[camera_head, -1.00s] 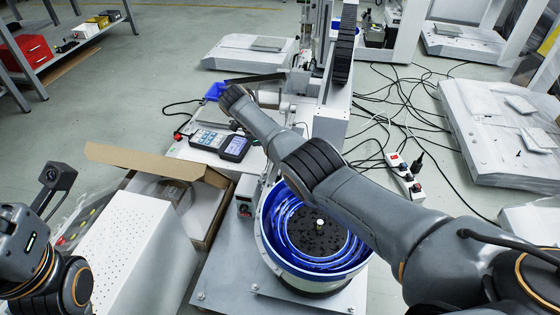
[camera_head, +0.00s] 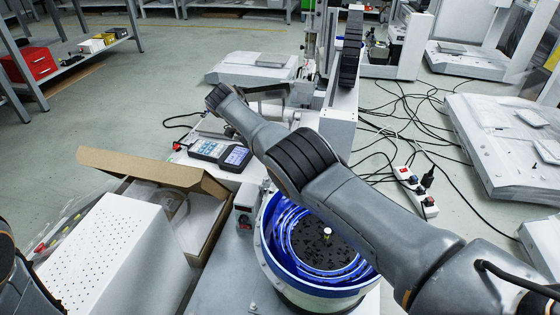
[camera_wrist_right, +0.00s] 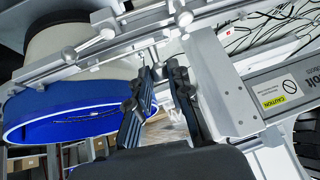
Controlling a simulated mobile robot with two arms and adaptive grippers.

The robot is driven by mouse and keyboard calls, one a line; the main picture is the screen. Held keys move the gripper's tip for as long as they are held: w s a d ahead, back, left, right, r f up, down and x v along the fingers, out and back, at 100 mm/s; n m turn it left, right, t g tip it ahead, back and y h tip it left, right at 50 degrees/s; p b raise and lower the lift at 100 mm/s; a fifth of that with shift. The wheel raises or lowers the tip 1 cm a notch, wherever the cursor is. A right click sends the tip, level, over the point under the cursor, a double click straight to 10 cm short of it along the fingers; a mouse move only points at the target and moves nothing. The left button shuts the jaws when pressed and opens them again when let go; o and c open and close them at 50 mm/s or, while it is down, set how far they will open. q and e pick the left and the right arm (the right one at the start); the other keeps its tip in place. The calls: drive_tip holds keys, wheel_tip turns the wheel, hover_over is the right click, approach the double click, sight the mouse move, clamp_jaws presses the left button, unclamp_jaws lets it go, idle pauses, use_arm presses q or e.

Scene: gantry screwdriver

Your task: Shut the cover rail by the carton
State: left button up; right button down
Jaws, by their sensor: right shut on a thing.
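The open brown carton (camera_head: 140,165) stands left of centre in the head view. In the right wrist view a slim metal bar with round knobs, which I take for the cover rail (camera_wrist_right: 105,37), crosses the top on a slant. My right gripper (camera_wrist_right: 160,72) has its dark fingers around a thin metal post under this bar; their exact contact is hard to see. My left gripper is out of view; only part of that arm shows at the lower left edge.
A blue-rimmed feeder bowl (camera_head: 268,228) sits right of the carton, below my right arm. A handheld meter (camera_head: 237,157) lies beyond the carton. A white perforated box (camera_head: 105,245) is at the front left. A power strip (camera_head: 415,190) and loose cables lie on the right floor.

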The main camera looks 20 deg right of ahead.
idle(0.4)
drive_tip(key=c, duration=1.5)
unclamp_jaws()
wheel_tip(320, 180, up, 10)
